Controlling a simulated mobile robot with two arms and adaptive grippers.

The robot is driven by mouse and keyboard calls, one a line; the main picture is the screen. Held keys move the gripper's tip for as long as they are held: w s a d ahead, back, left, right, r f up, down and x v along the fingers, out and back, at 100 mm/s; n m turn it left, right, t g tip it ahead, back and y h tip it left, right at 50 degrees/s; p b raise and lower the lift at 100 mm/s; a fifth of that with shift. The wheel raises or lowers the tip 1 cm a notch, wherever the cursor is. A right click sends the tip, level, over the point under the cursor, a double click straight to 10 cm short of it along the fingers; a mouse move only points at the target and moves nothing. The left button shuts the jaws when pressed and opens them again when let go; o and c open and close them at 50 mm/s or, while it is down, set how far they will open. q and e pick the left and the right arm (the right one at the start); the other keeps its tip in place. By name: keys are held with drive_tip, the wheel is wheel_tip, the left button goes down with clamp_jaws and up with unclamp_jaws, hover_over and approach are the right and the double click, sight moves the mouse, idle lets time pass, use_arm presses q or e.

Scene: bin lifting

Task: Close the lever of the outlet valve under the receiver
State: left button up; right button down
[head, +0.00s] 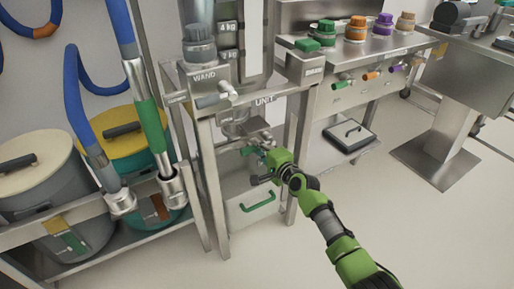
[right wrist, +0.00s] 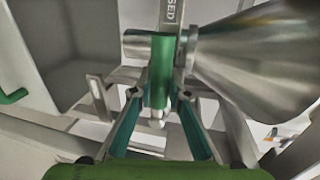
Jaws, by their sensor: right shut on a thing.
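The outlet valve's green lever (right wrist: 160,78) stands between the two fingers of my right gripper (right wrist: 160,108) in the right wrist view. The fingers close on it from both sides. A metal plate with the letters "SED" (right wrist: 172,14) rises behind the lever, next to a metal pipe stub. The steel cone of the receiver (right wrist: 245,62) is at the right of the lever. In the head view my right gripper (head: 262,163) reaches into the steel frame under the receiver and largely hides the lever. My left gripper is not in view.
A white bin (head: 252,210) with a green handle stands below my right gripper. Steel frame posts (head: 292,160) flank the space. Lidded drums (head: 35,185) and hoses stand at the left. A steel bench (head: 365,70) with coloured knobs stands at the right. Floor at the lower right is clear.

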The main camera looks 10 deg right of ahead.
drive_tip(key=c, duration=1.9)
unclamp_jaws()
drive_tip(key=shift+w+r, duration=0.1)
drive_tip(key=shift+r, duration=0.05)
drive_tip(key=v, duration=1.2)
drive_tip(key=shift+d, duration=0.1)
